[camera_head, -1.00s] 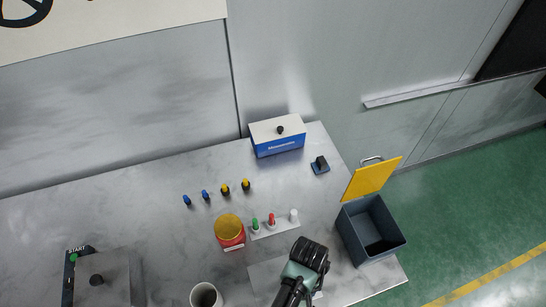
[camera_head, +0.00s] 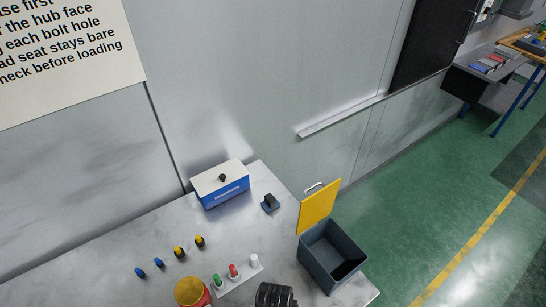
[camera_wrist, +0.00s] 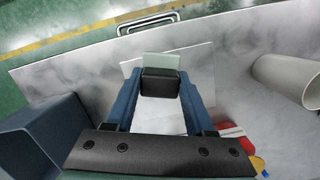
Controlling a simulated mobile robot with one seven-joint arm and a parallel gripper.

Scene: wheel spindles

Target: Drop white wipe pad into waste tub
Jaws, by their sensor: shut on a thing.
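In the wrist view, the two blue fingers of my gripper (camera_wrist: 160,84) close in on a dark block. A pale, whitish-green flat piece, apparently the white wipe pad (camera_wrist: 161,62), shows just beyond that block, held at the fingertips. The head view shows only a black part of my arm at the bottom edge; the fingers and pad are out of sight there. The waste tub (camera_head: 318,262) is a dark blue-grey open box at the bench's right end, its yellow lid (camera_head: 318,207) raised. The tub also shows at left in the wrist view (camera_wrist: 45,135), beside my gripper.
A small rack (camera_head: 240,278) with green, red and white pegs and a red jar with yellow lid (camera_head: 190,292) stand left of the tub. A blue-white box (camera_head: 221,187) and small dark block (camera_head: 270,203) stand behind. A pale cup (camera_wrist: 288,80) stands right in the wrist view.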

